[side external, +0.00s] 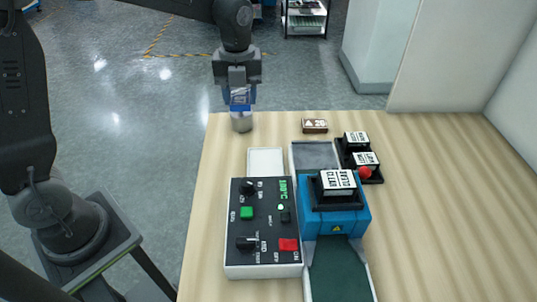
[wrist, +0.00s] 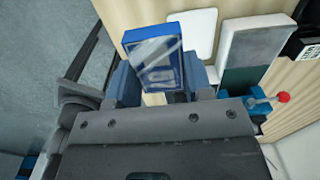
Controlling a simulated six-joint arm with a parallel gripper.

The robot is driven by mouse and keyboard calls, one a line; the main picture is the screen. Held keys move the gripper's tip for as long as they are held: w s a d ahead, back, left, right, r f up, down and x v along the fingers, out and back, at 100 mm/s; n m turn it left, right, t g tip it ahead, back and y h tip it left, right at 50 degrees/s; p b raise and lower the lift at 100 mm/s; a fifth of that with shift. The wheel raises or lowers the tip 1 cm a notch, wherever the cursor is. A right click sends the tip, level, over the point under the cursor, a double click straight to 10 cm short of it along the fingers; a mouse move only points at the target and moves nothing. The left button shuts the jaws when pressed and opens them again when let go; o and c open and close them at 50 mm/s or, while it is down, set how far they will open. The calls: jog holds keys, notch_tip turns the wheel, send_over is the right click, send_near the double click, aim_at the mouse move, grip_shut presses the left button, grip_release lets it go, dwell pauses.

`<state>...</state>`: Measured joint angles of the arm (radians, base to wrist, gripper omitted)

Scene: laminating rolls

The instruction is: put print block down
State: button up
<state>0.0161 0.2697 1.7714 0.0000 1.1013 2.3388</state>
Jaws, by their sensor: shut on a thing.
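My gripper (side external: 240,100) is over the far left corner of the wooden table, pointing down. It is shut on a blue block with a printed pale-and-blue face, which I take for the print block (side external: 239,97). In the wrist view the block (wrist: 153,58) sits tilted between the fingers (wrist: 158,82), its printed face toward the camera. A grey-white rounded piece (side external: 241,122) shows directly below the block; I cannot tell whether they touch. The block's underside is hidden.
A white pad (side external: 265,161) lies behind the black control panel (side external: 262,225). Right of it stands the blue laminator (side external: 335,220) with a red-knobbed lever (side external: 364,172). A small brown marked block (side external: 314,126) and black-based labelled blocks (side external: 357,138) lie behind. The table's right side is clear.

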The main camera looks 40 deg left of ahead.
jog(key=s+a+f, duration=0.2)
jog(key=s+a, duration=0.1)
jog(key=s, duration=0.1)
send_over(265, 166)
notch_tip(265, 166, down, 7)
jog(key=shift+r, duration=0.1)
jog(key=shift+f, duration=1.9)
jog(key=shift+f, duration=0.1)
